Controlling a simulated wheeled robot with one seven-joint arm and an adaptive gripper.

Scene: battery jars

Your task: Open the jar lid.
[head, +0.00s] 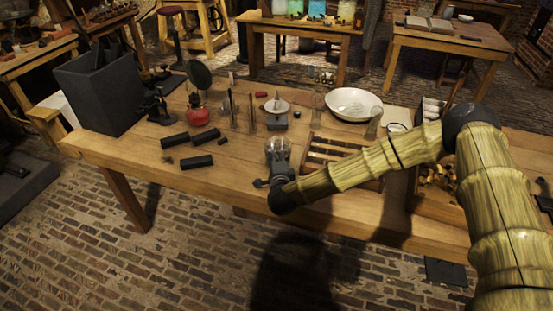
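Several glass jars with coloured contents stand in a row on the far wooden table (305,22): a pale green jar (279,7), a teal jar (296,8), a blue jar (316,9) and a yellow-green jar (346,12). The picture's top edge cuts them off, and I see no lid. My gripper (278,150) is over the front of the near workbench, at the end of my bamboo-like arm, far from these jars. It is small and seen from behind, with its fingers unclear; I cannot tell whether it is open or holds anything.
The near workbench (130,150) carries a dark box (100,90), black cylinders (188,140), a red burner (198,115), a slatted wooden rack (330,152), a white bowl (354,104) and clear glassware. Brick floor lies between the tables. Another table (450,45) stands back right.

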